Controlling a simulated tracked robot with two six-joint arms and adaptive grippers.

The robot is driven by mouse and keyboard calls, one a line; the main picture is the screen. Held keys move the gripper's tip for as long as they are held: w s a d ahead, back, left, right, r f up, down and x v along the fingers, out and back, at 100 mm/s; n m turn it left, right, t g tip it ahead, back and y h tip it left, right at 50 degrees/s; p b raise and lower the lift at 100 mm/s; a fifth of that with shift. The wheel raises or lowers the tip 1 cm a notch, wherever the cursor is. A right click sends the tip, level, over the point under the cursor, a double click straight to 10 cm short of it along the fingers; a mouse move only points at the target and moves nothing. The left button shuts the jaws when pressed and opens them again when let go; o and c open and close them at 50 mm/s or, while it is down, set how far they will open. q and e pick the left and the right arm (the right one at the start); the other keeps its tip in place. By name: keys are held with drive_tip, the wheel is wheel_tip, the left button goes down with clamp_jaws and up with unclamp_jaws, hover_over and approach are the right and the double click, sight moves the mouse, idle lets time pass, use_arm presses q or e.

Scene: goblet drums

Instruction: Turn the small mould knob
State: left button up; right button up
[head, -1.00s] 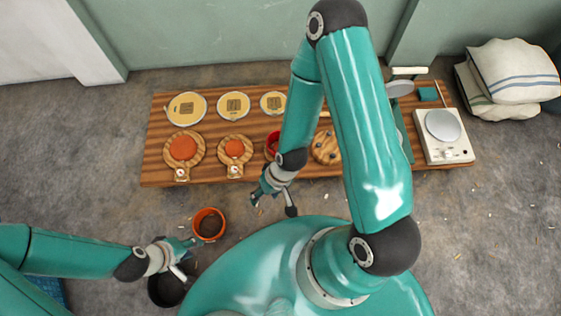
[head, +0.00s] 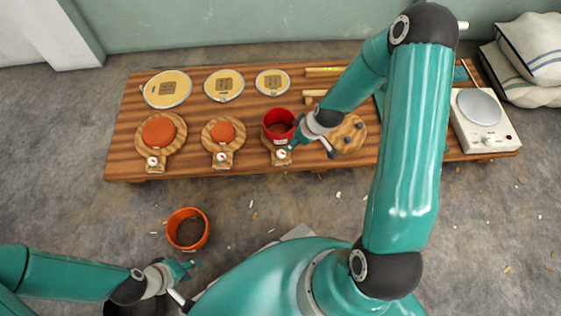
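Three round wooden moulds stand in a row on the low wooden table, each with a white knob at its front. The large mould (head: 176,143) and the middle mould (head: 209,142) hold orange discs. The small mould, at the right of the row, carries a red pot (head: 278,122); its knob (head: 281,154) shows in front. My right gripper (head: 311,148) is open and empty beside the pot, its left finger close to the knob; contact cannot be told.
An orange bucket (head: 187,229) stands on the floor in front of the table (head: 135,112). Several yellow discs (head: 168,88) lie along the back. A wooden board with dark knobs (head: 349,134) sits right of the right gripper. A white hotplate (head: 485,122) is at the far right.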

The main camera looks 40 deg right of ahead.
drive_tip(key=b+x, duration=0.2)
drive_tip(key=x, duration=0.3)
drive_tip(key=b+x, duration=0.2)
drive_tip(key=x, duration=0.4)
drive_tip(key=d+b+x, duration=0.1)
drive_tip(key=b+x, duration=0.2)
drive_tip(key=x, duration=0.3)
drive_tip(key=shift+w+f, duration=0.15)
drive_tip(key=shift+w, duration=0.05)
use_arm(q)
wheel_tip(320, 180, down, 8)
use_arm(e)
drive_tip(key=c, duration=1.1)
drive_tip(key=shift+a, duration=0.25)
clamp_jaws()
use_arm(q)
drive_tip(key=shift+r, duration=0.2)
use_arm(e)
drive_tip(key=shift+d, duration=0.1)
